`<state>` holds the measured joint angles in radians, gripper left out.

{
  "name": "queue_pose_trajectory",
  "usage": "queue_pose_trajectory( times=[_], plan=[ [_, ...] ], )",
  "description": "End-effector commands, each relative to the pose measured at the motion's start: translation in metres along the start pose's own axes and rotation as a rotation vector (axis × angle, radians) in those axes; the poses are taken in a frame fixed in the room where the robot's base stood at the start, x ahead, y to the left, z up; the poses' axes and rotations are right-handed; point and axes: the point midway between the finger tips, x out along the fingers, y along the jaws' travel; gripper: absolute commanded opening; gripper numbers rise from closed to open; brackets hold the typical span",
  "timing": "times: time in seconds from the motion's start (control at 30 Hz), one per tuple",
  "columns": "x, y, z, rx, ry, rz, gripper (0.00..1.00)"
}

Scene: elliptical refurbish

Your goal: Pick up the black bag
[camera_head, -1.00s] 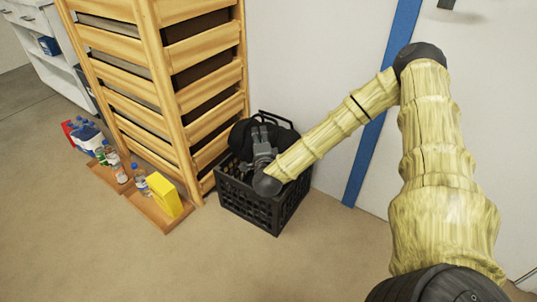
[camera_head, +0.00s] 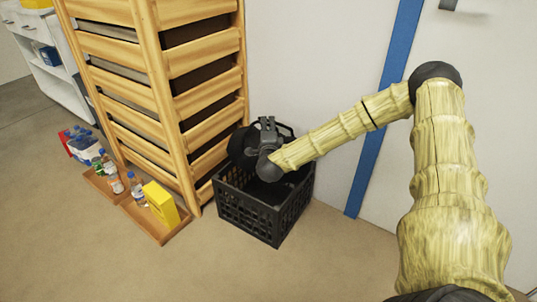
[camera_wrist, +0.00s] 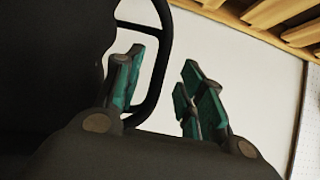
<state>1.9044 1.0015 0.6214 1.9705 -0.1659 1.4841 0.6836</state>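The black bag (camera_head: 241,146) sits at the back left of a black crate in the head view, its top showing above the rim. In the wrist view the bag (camera_wrist: 50,70) fills the left side as a dark mass, and its looped handle (camera_wrist: 163,50) curves down from the top. My gripper (camera_head: 267,122) is above the crate beside the bag. In the wrist view my gripper (camera_wrist: 160,85) has its teal-padded fingers apart, with pale wall showing between them. The handle passes close by the left finger; I cannot tell if it touches. My wrist hides part of the bag.
The black crate (camera_head: 250,217) stands on the floor against a wooden rack (camera_head: 205,95). A white wall with a blue strip (camera_head: 375,150) is behind my arm. A low tray holds a yellow box (camera_head: 161,203) and bottles to the left. The front floor is clear.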

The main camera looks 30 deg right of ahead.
Motion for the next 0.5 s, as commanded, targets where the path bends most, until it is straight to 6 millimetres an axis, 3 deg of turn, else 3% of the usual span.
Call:
queue_pose_trajectory(
  times=[0.23,0.5],
  plan=[
    [0.029,0.002,-0.002,0.001,0.001,-0.002,0.39],
    [0.034,0.001,-0.001,0.000,-0.001,0.000,0.39]
  ],
)
